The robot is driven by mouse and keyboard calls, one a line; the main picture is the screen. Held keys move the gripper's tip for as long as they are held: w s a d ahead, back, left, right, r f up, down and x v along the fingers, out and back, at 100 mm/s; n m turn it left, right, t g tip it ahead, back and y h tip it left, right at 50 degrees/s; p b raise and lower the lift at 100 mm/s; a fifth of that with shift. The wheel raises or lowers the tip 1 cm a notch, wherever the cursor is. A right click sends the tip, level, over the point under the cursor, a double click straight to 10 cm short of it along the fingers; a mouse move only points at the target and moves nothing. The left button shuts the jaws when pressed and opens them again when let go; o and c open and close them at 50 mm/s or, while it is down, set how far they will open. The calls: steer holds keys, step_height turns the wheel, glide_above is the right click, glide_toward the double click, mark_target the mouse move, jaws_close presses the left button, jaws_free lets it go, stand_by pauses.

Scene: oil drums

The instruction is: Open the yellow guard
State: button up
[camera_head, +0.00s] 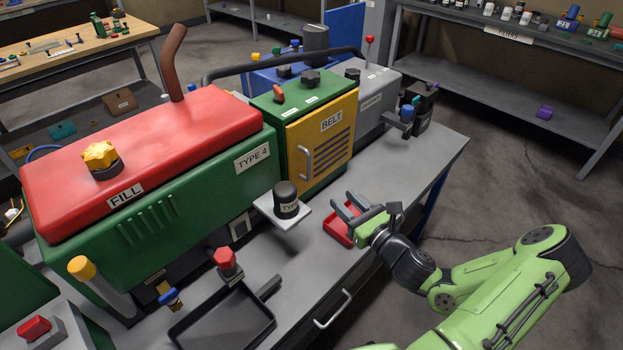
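The yellow guard (330,139) is the front panel of the green box in the middle of the bench. It carries a "BELT" label, dark slots and a pale vertical handle (304,162) near its left edge. The guard looks closed, flush with the box. My gripper (342,210) is in front of and below the guard, over the bench, apart from the handle. Its two fingers are spread and point to the left, with nothing seen between them.
A black cap (286,198) sits on a small grey shelf left of my gripper. A black tray (222,325) and red knob (226,260) are at front left. The bench top (400,165) right of the guard is mostly clear.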

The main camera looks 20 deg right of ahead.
mark_target(310, 168)
steer(key=w+a, duration=0.1)
steer(key=w, duration=0.3)
steer(key=w+a+b, duration=0.1)
steer(key=w, duration=0.4)
steer(key=w+a+b, duration=0.1)
steer(key=w, duration=0.3)
steer(key=shift+w, duration=0.3)
steer(key=shift+c, duration=0.3)
jaws_close()
steer(key=shift+d, duration=0.1)
